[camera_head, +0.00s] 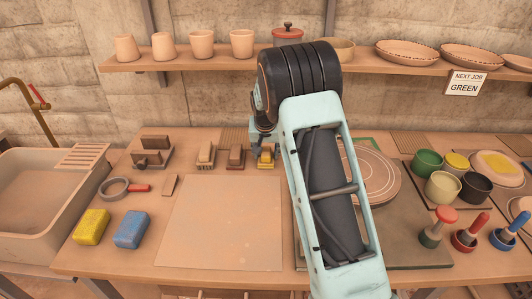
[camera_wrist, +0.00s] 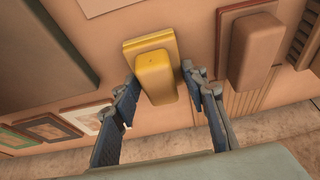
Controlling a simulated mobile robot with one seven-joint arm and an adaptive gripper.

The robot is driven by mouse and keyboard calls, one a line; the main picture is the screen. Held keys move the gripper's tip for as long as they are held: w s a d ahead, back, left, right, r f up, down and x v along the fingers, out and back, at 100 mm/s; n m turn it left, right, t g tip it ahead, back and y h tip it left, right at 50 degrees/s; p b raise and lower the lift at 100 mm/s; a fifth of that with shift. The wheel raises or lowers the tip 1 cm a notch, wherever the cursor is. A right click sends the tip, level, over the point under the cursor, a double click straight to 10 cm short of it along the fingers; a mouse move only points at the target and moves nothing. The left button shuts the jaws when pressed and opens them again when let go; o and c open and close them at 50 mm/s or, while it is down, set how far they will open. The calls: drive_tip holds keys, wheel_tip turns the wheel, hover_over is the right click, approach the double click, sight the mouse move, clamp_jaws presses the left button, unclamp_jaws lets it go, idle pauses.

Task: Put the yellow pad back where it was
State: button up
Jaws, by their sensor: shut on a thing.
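The yellow pad (camera_head: 266,160) is a small block with a raised grip, at the back of the table, at the right end of a short row of pads. In the wrist view the yellow pad (camera_wrist: 155,75) has my gripper's fingers (camera_wrist: 160,82) on both sides of its grip. My gripper (camera_head: 265,145) is shut on it, partly hidden behind my arm in the head view. A brown pad (camera_head: 236,157) is close to its left, and another brown pad (camera_head: 206,156) is beyond that. I cannot tell whether the yellow pad touches the table.
A sign (camera_head: 466,83) reads "NEXT JOB GREEN". A large pale board (camera_head: 225,225) lies in front of the pads. A round turntable (camera_head: 375,178) is to the right, partly behind my arm. A yellow sponge (camera_head: 90,226) and a blue sponge (camera_head: 131,229) lie at the left.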

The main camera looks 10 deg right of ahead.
drive_tip(key=shift+f, duration=0.2)
drive_tip(key=o, duration=1)
drive_tip(key=shift+r, duration=0.15)
drive_tip(key=shift+r, duration=0.25)
drive_tip(key=v, duration=1.1)
drive_tip(key=shift+s+r, duration=0.25)
drive_tip(key=shift+r, duration=0.05)
drive_tip(key=shift+a, duration=0.1)
